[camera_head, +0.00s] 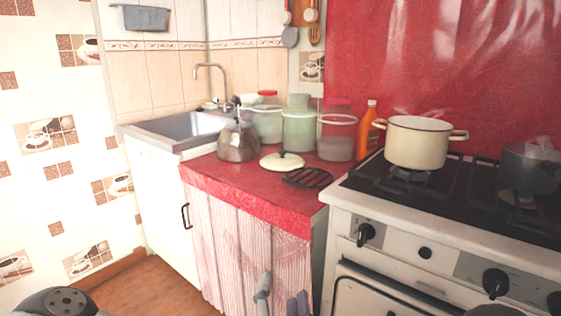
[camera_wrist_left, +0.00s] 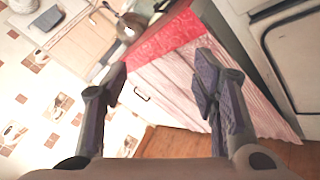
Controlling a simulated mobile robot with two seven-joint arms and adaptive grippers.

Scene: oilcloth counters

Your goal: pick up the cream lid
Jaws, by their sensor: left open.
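The cream lid (camera_head: 282,161) lies flat, dark knob up, on the red oilcloth counter (camera_head: 245,189) in the head view. It sits between the kettle and a black trivet. My left gripper (camera_head: 280,297) is low at the bottom edge of the head view, in front of the striped curtain and well below the lid. In the left wrist view its two fingers (camera_wrist_left: 163,82) are spread wide with nothing between them. I cannot make out the lid clearly in the wrist view. My right gripper does not show.
A kettle (camera_head: 238,140) stands left of the lid, the black trivet (camera_head: 307,178) right of it. Jars (camera_head: 299,131) and an orange bottle (camera_head: 368,130) stand behind. The stove (camera_head: 450,215) with a cream pot (camera_head: 417,146) is at right, the sink (camera_head: 185,129) at left.

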